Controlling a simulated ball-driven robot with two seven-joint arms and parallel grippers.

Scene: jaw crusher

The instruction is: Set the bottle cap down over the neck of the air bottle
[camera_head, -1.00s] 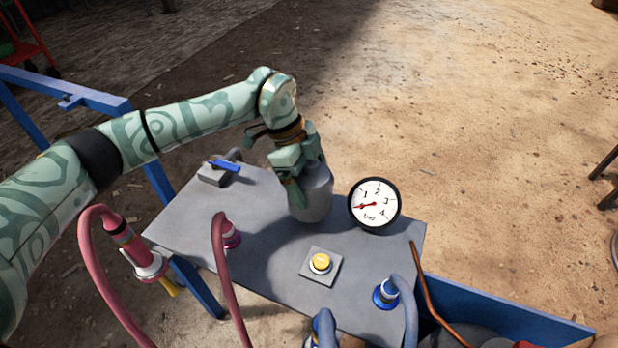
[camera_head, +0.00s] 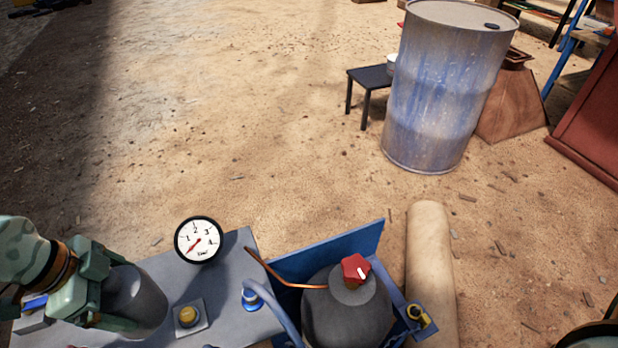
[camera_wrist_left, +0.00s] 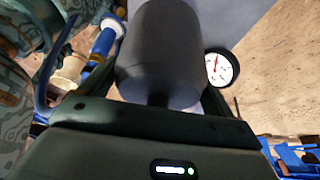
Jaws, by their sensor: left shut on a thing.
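The bottle cap (camera_head: 137,300), a plain grey cylinder, is at the lower left over the grey table in the head view. My left gripper (camera_head: 112,296) is shut on it from the left. In the left wrist view the cap (camera_wrist_left: 165,50) fills the space between the fingers. Whether it touches the tabletop is hard to tell. The air bottle (camera_head: 345,318) is a dark grey tank at the bottom middle, with a red handle (camera_head: 356,267) on its top at the neck. The cap is well to its left. My right gripper is not in view.
A pressure gauge (camera_head: 198,240) and yellow button (camera_head: 187,316) are on the table (camera_head: 235,262). A blue hose fitting (camera_head: 252,299) and copper pipe (camera_head: 285,275) lie between cap and bottle. A blue panel (camera_head: 335,255) stands behind the bottle. A blue drum (camera_head: 445,90) is farther back.

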